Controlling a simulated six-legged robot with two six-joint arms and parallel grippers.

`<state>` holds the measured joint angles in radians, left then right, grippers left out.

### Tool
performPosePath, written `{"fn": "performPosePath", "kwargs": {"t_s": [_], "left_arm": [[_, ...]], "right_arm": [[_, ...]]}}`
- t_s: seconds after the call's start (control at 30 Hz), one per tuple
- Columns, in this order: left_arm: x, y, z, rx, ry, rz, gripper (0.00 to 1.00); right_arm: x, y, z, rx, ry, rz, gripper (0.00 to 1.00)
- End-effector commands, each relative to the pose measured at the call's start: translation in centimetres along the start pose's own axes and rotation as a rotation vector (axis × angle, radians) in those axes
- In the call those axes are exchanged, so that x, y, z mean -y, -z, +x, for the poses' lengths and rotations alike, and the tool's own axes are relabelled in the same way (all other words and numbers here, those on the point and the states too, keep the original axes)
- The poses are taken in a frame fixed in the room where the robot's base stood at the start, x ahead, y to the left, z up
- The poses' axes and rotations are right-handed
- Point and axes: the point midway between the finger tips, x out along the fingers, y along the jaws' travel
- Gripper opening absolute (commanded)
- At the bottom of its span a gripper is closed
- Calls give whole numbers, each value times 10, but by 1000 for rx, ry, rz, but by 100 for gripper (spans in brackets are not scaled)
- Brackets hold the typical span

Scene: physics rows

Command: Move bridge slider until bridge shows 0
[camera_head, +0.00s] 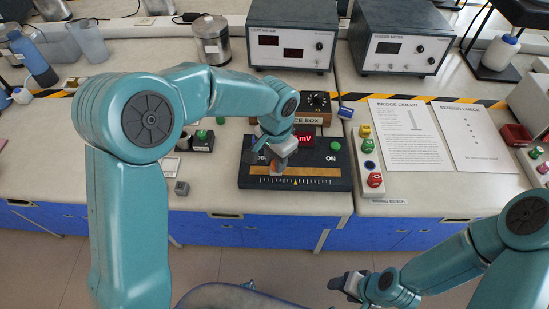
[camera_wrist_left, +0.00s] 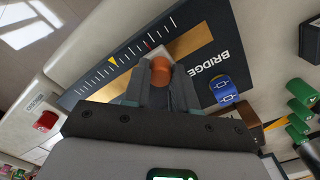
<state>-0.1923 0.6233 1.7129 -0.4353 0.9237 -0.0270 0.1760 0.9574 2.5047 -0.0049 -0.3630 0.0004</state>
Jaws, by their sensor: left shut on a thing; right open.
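The black bridge box (camera_head: 330,180) stands on the bench, with a gold slider strip (camera_head: 310,171) above a ticked scale and a yellow pointer mark. Its red display (camera_head: 304,140) reads "mV"; any digits are hidden behind my left arm. My left gripper (camera_head: 277,164) reaches down onto the strip, left of the yellow mark. In the left wrist view the left gripper (camera_wrist_left: 160,78) is shut on the orange slider knob (camera_wrist_left: 162,71). The word BRIDGE and the yellow mark (camera_wrist_left: 112,60) show beside it. My right gripper (camera_head: 346,284) is open and empty, in front of the bench.
Right of the box is a tray of coloured parts (camera_head: 370,160) and a bridge circuit sheet (camera_head: 408,140). Two meters (camera_head: 292,35) stand behind. A small grey cube (camera_head: 182,188) lies left.

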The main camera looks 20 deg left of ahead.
Motion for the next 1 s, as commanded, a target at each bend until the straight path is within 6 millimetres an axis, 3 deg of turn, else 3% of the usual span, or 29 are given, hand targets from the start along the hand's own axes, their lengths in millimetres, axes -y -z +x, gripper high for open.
{"fn": "performPosePath", "kwargs": {"t_s": [0.2, 0.47, 0.5, 0.57, 0.87, 1.0], "left_arm": [[-21, 22, -1, -3, 0, 2, 0], [-22, 24, -1, -3, 1, 0, 0], [-22, 24, -1, -3, 1, 0, 33], [-22, 24, -1, -4, 1, 0, 53], [-23, 23, -2, -2, 1, 0, 53], [-23, 24, -15, -5, 2, 0, 53]], "right_arm": [[0, 0, -1, 0, 0, 0, 60], [0, 0, -1, 0, 0, 0, 60], [0, 0, -1, 0, 0, 0, 60], [0, 0, -1, 0, 0, 0, 60], [0, 0, -1, 0, 0, 0, 60], [0, 0, -1, 0, 0, 0, 60]]}}
